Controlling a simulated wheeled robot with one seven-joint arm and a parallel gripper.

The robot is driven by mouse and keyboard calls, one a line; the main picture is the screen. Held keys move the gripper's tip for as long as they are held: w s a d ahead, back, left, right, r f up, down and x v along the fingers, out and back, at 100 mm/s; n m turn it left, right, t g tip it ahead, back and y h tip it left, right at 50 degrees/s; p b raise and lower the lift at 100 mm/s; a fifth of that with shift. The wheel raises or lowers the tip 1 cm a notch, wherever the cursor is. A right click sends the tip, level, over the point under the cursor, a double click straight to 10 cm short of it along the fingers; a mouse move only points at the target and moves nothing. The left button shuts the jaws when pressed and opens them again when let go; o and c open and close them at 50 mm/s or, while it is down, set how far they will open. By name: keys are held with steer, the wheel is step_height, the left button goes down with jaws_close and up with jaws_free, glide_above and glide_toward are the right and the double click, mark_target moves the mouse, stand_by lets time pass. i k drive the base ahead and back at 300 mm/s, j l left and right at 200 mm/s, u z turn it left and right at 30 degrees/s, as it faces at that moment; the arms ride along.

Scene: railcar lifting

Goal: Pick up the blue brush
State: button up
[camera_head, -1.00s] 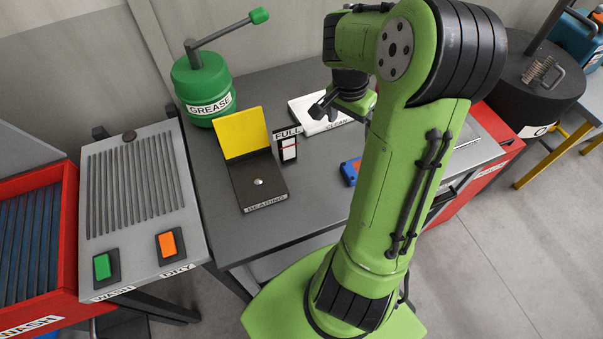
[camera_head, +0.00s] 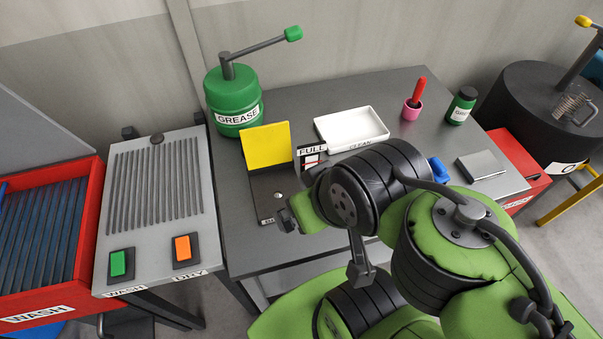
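A blue object (camera_head: 440,172) lies on the grey bench at the right of my arm. It is partly hidden by my arm, so I cannot tell whether it is the blue brush. My gripper (camera_head: 285,221) hangs over the front part of the bearing plate, left of the blue object and well apart from it. Only small dark parts of its end show beside my green wrist. I cannot see its fingers well enough to tell whether they are apart, and nothing held is visible.
The white CLEAN tray (camera_head: 351,127), a pink cup (camera_head: 412,111) with a red handle and a green jar (camera_head: 461,106) stand at the back. The grease pot (camera_head: 233,98) and yellow bearing flap (camera_head: 266,147) are left. A grey box (camera_head: 481,166) lies right.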

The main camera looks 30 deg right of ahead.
mark_target(440, 176)
steer(key=z, duration=2.1)
